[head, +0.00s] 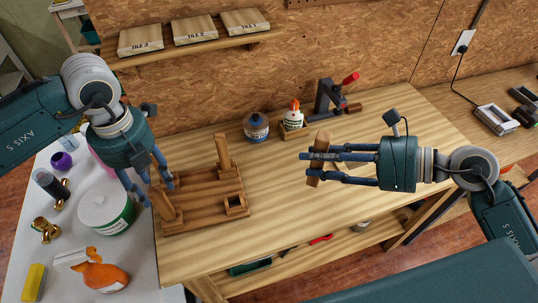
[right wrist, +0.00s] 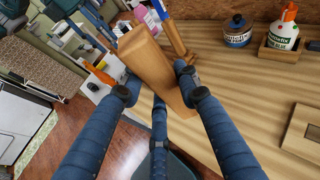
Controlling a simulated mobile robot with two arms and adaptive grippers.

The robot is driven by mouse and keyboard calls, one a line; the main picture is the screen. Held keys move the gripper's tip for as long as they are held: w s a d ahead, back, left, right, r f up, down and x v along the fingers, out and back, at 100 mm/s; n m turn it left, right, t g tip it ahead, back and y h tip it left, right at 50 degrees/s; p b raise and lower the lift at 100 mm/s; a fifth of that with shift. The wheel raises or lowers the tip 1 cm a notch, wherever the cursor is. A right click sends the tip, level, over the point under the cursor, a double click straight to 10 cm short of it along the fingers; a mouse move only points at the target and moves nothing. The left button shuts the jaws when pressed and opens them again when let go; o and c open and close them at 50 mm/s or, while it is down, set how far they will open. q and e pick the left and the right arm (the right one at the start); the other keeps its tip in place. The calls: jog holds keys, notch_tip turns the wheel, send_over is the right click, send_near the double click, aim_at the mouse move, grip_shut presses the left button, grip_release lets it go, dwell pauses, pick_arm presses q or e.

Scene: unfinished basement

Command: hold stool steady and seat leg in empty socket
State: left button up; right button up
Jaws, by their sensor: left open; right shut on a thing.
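The stool (head: 205,205) lies on the bench with its underside up. One fitted leg (head: 222,150) stands at its far side and another (head: 166,206) at its near left corner. The empty socket (head: 235,204) is a square wooden collar at its near right. My left gripper (head: 158,190) is open, with its fingers at the near left leg; I cannot tell whether they touch it. My right gripper (head: 314,160) is shut on a loose wooden leg (head: 322,142), held tilted to the right of the stool. The held leg (right wrist: 155,65) also shows in the right wrist view, hiding part of the scene behind.
A blue jar (head: 256,128), a glue bottle (head: 293,118) and a red-handled clamp (head: 330,98) stand at the bench's back. A white table (head: 60,215) at left holds a white tub (head: 105,211) and an orange spray bottle (head: 103,277). The bench front centre is clear.

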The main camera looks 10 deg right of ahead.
aim_at(167, 209)
pick_arm(q)
jog(key=shift+w, duration=0.1)
jog(key=shift+a+f, duration=0.1)
notch_tip(167, 209, down, 12)
jog(key=shift+r, duration=0.1)
pick_arm(e)
jog(key=w+a+r+n+g, duration=0.1)
jog(key=w+a+r, duration=0.2)
jog(key=a, duration=0.6)
jog(key=w+a+r+n+g+y, duration=0.1)
jog(key=w+a+r, duration=0.1)
jog(key=a+r, duration=0.6)
jog(key=shift+w+a, duration=0.4)
jog(key=shift+a, duration=0.55)
pick_arm(q)
grip_shut()
jog(key=shift+o, duration=0.5)
grip_release()
notch_tip(167, 209, up, 12)
